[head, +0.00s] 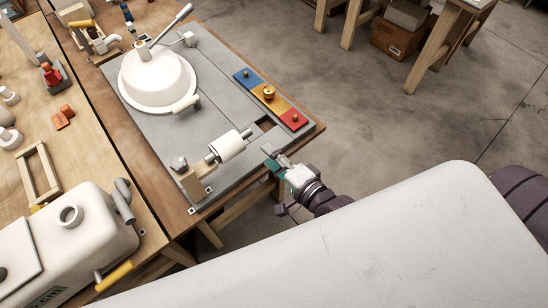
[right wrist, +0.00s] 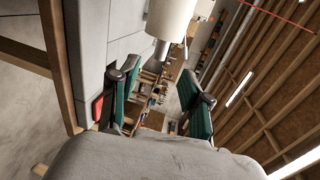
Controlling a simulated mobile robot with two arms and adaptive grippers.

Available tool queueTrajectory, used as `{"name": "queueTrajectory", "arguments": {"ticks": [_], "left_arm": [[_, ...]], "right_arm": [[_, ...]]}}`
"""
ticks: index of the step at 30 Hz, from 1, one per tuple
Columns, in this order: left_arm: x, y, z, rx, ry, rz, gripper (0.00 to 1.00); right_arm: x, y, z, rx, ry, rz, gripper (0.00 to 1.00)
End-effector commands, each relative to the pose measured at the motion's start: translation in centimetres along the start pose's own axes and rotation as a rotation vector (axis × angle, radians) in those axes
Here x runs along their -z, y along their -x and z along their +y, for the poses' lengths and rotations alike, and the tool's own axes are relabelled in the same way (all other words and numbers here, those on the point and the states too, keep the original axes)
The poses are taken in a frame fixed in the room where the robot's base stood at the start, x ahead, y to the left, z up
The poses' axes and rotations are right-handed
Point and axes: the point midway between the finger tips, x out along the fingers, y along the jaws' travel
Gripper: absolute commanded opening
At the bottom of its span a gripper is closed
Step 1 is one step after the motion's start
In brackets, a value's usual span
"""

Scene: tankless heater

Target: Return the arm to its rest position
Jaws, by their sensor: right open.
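My right gripper (head: 270,158) is at the near right edge of the wooden table, beside the grey board (head: 170,140). In the right wrist view its two green-padded fingers (right wrist: 160,95) stand apart with nothing between them. A white cylinder (head: 228,146) on a metal shaft lies on the grey board, a little left of the gripper and apart from it. The cylinder also shows at the top of the right wrist view (right wrist: 170,18). My left gripper is in neither view.
A white round tank (head: 158,78) with a lever stands on the board. A blue, orange and red knobbed strip (head: 270,97) lies at the board's right. A white heater body (head: 75,245) is at lower left. The floor (head: 360,110) right of the table is clear.

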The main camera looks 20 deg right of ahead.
Motion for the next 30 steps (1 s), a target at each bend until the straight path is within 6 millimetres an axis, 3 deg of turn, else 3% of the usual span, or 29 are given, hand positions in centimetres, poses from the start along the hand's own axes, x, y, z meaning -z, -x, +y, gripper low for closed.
{"name": "queueTrajectory", "arguments": {"ticks": [5, 22, 26, 29, 30], "left_arm": [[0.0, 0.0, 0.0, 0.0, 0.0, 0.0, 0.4], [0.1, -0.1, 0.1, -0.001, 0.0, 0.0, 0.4], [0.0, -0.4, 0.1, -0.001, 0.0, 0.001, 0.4], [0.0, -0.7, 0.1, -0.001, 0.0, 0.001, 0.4], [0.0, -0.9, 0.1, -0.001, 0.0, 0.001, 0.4]], "right_arm": [[0.0, 0.9, 0.0, 0.0, -0.001, 0.0, 0.47], [0.0, 0.8, 0.6, -0.011, 0.01, 0.001, 0.47], [0.4, 0.2, 5.2, -0.094, 0.097, 0.005, 0.47], [0.8, -0.1, 11.8, -0.216, 0.232, -0.003, 0.47], [1.0, 0.0, 14.9, -0.274, 0.295, -0.014, 0.47]]}}
